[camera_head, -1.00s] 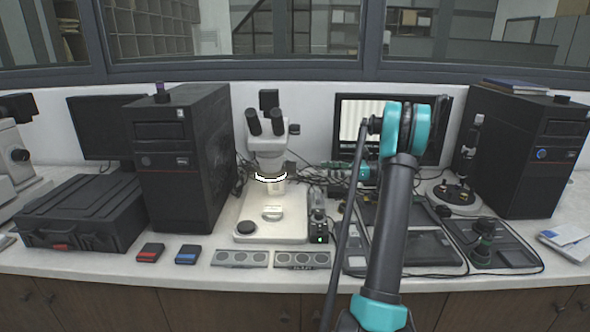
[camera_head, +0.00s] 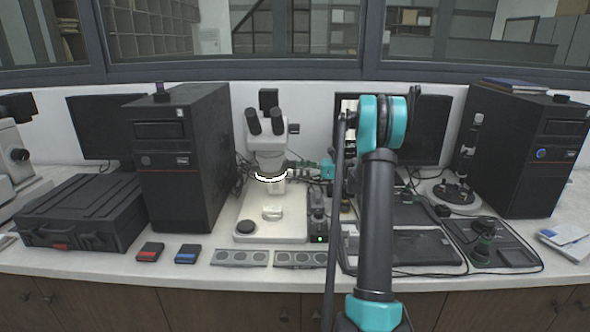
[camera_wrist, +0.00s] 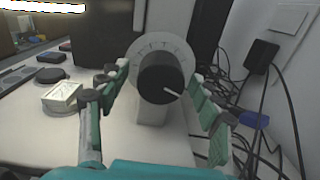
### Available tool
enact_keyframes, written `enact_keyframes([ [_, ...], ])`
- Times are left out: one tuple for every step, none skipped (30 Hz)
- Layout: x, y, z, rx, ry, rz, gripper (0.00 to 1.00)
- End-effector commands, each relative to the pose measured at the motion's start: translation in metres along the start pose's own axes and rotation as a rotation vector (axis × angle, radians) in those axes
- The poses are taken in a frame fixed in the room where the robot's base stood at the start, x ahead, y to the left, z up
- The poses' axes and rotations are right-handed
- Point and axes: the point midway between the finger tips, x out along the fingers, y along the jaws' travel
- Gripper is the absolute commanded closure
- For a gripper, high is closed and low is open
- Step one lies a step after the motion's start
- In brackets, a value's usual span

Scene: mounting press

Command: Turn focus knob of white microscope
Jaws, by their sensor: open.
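The white microscope (camera_head: 268,155) stands on its white base in the middle of the bench, with two black eyepieces and a lit ring under its head. Its black focus knob (camera_wrist: 161,78) with a white pointer line sits in front of a pale marked dial in the wrist view. My gripper (camera_wrist: 160,98) is open, with one finger left of the knob and one right of it. No contact with the knob is visible. In the head view my gripper (camera_head: 318,170) is small beside the microscope's right side, and the knob cannot be made out there.
A black computer tower (camera_head: 181,160) stands left of the microscope. Dark cables (camera_wrist: 262,95) hang at the right in the wrist view, near a black power adapter (camera_wrist: 261,56). A monitor (camera_head: 425,130) and a small black box with a green light (camera_head: 318,225) are nearby.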

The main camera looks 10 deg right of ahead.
Motion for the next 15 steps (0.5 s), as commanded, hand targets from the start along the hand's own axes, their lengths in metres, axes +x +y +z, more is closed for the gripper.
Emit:
enact_keyframes([
  [-0.0001,0.0,0.0,0.0,0.0,0.0,0.36],
  [-0.0001,0.0,0.0,0.0,0.0,0.0,0.36],
  [-0.0002,0.0,0.0,0.0,0.0,0.0,0.38],
  [-0.0002,0.0001,0.0,0.0,0.0,0.0,0.42],
  [-0.0002,0.0001,0.0,0.0,0.0,0.0,0.46],
  [-0.0002,0.0001,0.0,0.0,0.0,0.0,0.51],
  [-0.0003,0.0001,0.0,0.0,0.0,0.0,0.54],
  [-0.0003,0.0001,0.0,0.0,0.0,0.0,0.58],
  [-0.0003,0.0,0.0,0.0,0.0,0.0,0.63],
  [-0.0003,0.0001,0.0,0.0,0.0,0.0,0.67],
  [-0.0003,0.0001,0.0,0.0,0.0,0.0,0.7],
  [-0.0003,0.0001,0.0,0.0,0.0,0.0,0.75],
  [-0.0003,0.0001,0.0,0.0,0.0,0.0,0.79],
  [-0.0003,0.0001,0.0,0.0,0.0,0.0,0.83],
  [-0.0003,0.0001,0.0,0.0,0.0,0.001,0.86],
])
